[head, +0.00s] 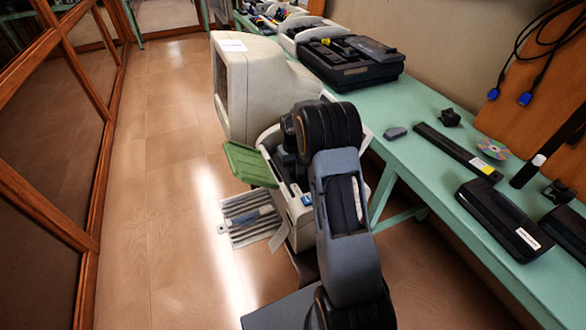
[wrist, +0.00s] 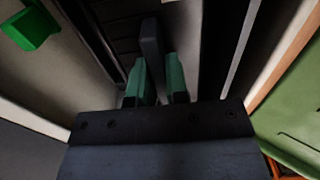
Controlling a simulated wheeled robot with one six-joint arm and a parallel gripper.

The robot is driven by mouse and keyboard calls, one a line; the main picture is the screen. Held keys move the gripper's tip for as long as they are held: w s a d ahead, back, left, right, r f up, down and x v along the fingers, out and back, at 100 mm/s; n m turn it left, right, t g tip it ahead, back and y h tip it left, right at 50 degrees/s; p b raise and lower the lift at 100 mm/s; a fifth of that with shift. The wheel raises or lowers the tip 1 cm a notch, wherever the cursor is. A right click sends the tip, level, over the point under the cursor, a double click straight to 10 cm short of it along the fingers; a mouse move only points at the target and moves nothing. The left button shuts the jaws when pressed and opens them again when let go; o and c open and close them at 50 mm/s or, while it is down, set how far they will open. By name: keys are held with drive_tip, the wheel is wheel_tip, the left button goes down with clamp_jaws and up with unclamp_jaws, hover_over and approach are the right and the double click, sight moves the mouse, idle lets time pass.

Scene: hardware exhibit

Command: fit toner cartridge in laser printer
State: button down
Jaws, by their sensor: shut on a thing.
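The laser printer (head: 300,222) is the pale open machine below and behind my arm in the head view, with a green flap (head: 248,166) swung out on its left. In the wrist view, my gripper (wrist: 157,72) is shut with its green fingers on a dark grey upright tab (wrist: 151,42). The tab appears to belong to the toner cartridge, a dark ribbed body that lies between pale printer walls. How deep the cartridge sits cannot be told. The green flap also shows at the right of the wrist view (wrist: 296,112). My arm hides the gripper and cartridge in the head view.
A green lever (wrist: 30,25) is at the wrist view's upper left. A beige monitor (head: 262,85) stands just behind the printer. The green bench (head: 425,185) on the right holds black cartridges (head: 505,220) and a disc (head: 493,148). The floor on the left is clear.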

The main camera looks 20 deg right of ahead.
drive_tip(key=shift+f, duration=0.4)
drive_tip(key=shift+f, duration=0.1)
drive_tip(key=shift+f, duration=0.25)
drive_tip(key=c, duration=1.1)
unclamp_jaws()
wheel_tip(320, 180, up, 12)
drive_tip(key=s+a+r+t, duration=0.1)
drive_tip(key=s+a+r, duration=0.65)
drive_tip(key=s, duration=0.35)
drive_tip(key=s+a, duration=0.1)
drive_tip(key=s, duration=0.3)
drive_tip(key=s+a+t, duration=0.1)
drive_tip(key=s, duration=0.4)
drive_tip(key=s+a+t, duration=0.1)
drive_tip(key=s+a, duration=0.1)
drive_tip(key=s, duration=0.3)
drive_tip(key=shift+s+f, duration=0.25)
